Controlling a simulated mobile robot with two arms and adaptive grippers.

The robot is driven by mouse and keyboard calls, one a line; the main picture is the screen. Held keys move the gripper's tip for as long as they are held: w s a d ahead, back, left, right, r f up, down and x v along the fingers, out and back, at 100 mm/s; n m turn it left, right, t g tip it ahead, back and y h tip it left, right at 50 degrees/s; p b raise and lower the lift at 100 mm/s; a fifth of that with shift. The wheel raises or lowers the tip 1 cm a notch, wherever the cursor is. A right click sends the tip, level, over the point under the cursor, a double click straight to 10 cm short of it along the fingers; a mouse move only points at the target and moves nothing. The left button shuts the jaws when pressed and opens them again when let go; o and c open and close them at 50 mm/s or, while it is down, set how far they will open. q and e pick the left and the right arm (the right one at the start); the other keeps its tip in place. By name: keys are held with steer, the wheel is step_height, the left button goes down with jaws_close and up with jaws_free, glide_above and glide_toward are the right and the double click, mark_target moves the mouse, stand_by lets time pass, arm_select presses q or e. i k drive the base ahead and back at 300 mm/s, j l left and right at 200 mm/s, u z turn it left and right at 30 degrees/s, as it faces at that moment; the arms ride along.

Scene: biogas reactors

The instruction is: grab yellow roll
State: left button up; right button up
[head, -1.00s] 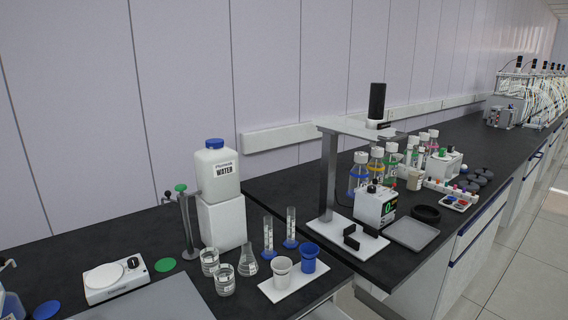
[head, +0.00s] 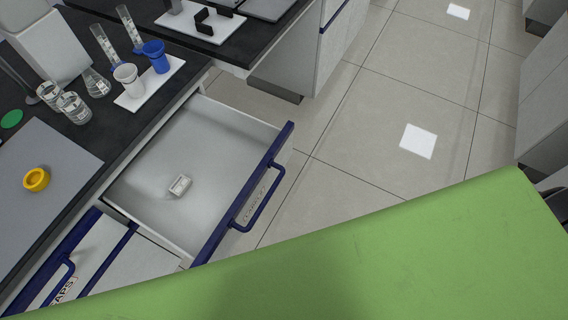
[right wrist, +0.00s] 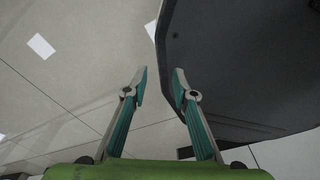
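The yellow roll (head: 36,179) lies on a grey mat (head: 62,160) on the black bench, at the left of the head view. It is a short ring with a hole in its middle. Neither gripper shows in the head view. In the right wrist view my right gripper (right wrist: 159,75) is open, its two teal fingers apart with nothing between them. It is over the floor, beside a dark grey panel-like surface, and away from the roll. My left gripper is not in view.
The tiled floor (head: 420,90) is clear.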

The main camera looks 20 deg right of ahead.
mark_target(37, 179)
steer(key=l+u, duration=0.1)
steer(key=u, duration=1.3)
